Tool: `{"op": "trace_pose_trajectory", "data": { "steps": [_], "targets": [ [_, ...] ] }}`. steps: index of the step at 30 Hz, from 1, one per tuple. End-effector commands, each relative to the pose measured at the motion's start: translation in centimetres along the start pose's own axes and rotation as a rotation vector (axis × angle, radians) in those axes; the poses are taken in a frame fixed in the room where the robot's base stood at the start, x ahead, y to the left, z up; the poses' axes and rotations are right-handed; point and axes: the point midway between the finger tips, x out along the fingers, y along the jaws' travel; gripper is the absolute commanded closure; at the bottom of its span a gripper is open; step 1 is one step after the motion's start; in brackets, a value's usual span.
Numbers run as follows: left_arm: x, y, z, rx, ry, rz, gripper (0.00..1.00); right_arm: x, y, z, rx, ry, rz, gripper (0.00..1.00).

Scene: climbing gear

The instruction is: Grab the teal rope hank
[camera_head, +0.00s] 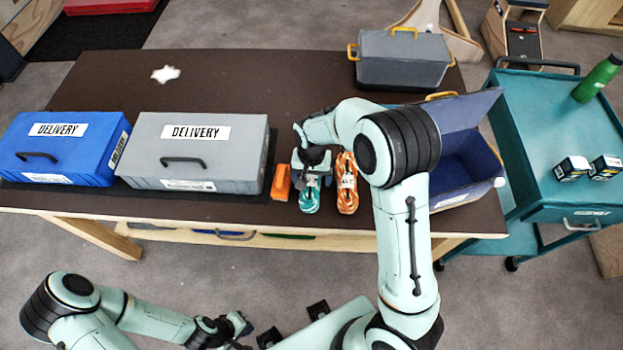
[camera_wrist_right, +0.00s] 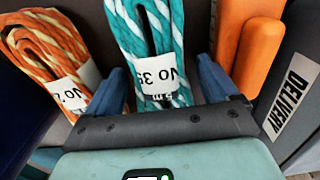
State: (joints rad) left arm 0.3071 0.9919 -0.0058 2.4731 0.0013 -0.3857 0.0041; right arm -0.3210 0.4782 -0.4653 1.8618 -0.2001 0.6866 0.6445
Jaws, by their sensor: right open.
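The teal rope hank (camera_head: 310,197) lies on the dark table between an orange block and an orange rope hank. In the right wrist view the teal and white hank (camera_wrist_right: 150,40) has a white label reading "No 3" and more that is partly hidden. My right gripper (camera_head: 314,177) is over the hank in the head view. In the right wrist view its two blue fingers (camera_wrist_right: 163,85) are open, one on each side of the hank. Whether they touch it I cannot tell. My left gripper (camera_head: 240,330) is low in the head view, away from the table; its jaws are unclear.
The orange rope hank (camera_head: 347,185) and orange block (camera_head: 280,183) lie close on either side. A grey delivery case (camera_head: 240,150) and blue delivery case (camera_head: 75,150) stand left. An open blue bin (camera_head: 465,155) stands right, partly behind my arm. The table's back left is mostly clear.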

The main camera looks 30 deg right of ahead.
Motion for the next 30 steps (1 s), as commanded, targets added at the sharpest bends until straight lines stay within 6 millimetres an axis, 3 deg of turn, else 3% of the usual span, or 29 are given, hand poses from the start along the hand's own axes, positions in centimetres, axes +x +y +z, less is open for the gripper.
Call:
{"op": "trace_pose_trajectory", "data": {
  "steps": [5, 11, 23, 30],
  "targets": [
    [0.0, 0.0, 0.0, 0.0, 0.0, 0.0, 1.0, 0.0, 0.0, 0.0, 0.0, 0.0, 0.0, 0.13],
    [0.0, 0.0, 0.0, 0.0, 0.0, 0.0, 1.0, -0.1, 0.0, 0.0, 0.0, 0.0, 0.0, 0.78],
    [-0.1, 0.1, -0.1, 0.0, 0.001, 0.0, 1.0, -0.8, -0.1, -0.1, -0.001, 0.001, -0.002, 0.8],
    [-0.6, 0.3, -0.3, 0.001, 0.004, 0.001, 1.0, -4.5, -0.2, -0.1, -0.001, 0.005, -0.006, 0.8]
  ]
}}
